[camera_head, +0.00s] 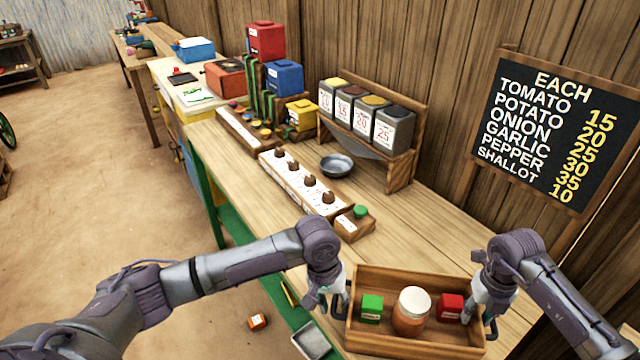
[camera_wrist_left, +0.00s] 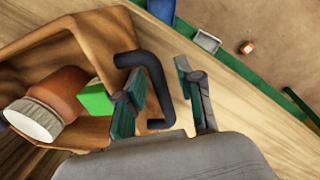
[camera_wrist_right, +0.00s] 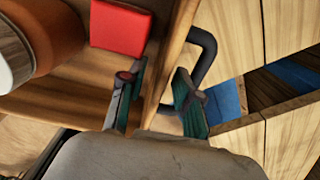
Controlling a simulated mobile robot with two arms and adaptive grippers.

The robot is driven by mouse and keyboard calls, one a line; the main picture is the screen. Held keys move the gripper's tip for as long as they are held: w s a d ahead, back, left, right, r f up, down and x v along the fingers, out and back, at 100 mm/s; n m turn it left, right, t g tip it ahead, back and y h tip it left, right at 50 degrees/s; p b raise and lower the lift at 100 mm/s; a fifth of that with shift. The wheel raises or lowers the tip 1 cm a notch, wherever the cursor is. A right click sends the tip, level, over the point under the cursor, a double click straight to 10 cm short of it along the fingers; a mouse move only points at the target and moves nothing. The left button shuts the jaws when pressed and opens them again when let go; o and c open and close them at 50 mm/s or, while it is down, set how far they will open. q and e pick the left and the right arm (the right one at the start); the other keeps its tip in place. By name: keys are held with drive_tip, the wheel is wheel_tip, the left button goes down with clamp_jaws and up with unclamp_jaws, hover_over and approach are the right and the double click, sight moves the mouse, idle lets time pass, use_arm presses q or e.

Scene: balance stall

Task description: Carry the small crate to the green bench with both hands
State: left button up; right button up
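The small wooden crate (camera_head: 415,347) sits on the near end of a wooden-topped counter with green framing (camera_head: 225,222). It holds a green block (camera_head: 371,308), a jar with a pale lid (camera_head: 411,312) and a red block (camera_head: 450,308). A dark handle stands out at each end. My left gripper (camera_wrist_left: 160,95) is open at the left handle (camera_wrist_left: 156,85), which shows between its fingers. My right gripper (camera_wrist_right: 155,100) is open at the crate's right end wall. The right handle (camera_wrist_right: 206,52) passes partly behind one finger, so its exact fit is hidden.
Behind the crate are a block with a green button (camera_head: 360,211), a rack of pegs (camera_head: 300,185), a metal bowl (camera_head: 336,166) and a shelf of tins (camera_head: 392,130). A price board (camera_head: 540,130) stands right. A grey tray (camera_head: 311,341) lies low left.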

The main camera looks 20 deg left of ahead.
drive_tip(key=shift+r, duration=0.1)
use_arm(q)
wheel_tip(320, 180, up, 12)
drive_tip(key=a, duration=0.2)
drive_tip(key=shift+s+f, duration=0.15)
drive_tip(key=shift+s, duration=0.1)
use_arm(e)
wheel_tip(320, 180, up, 12)
idle(0.5)
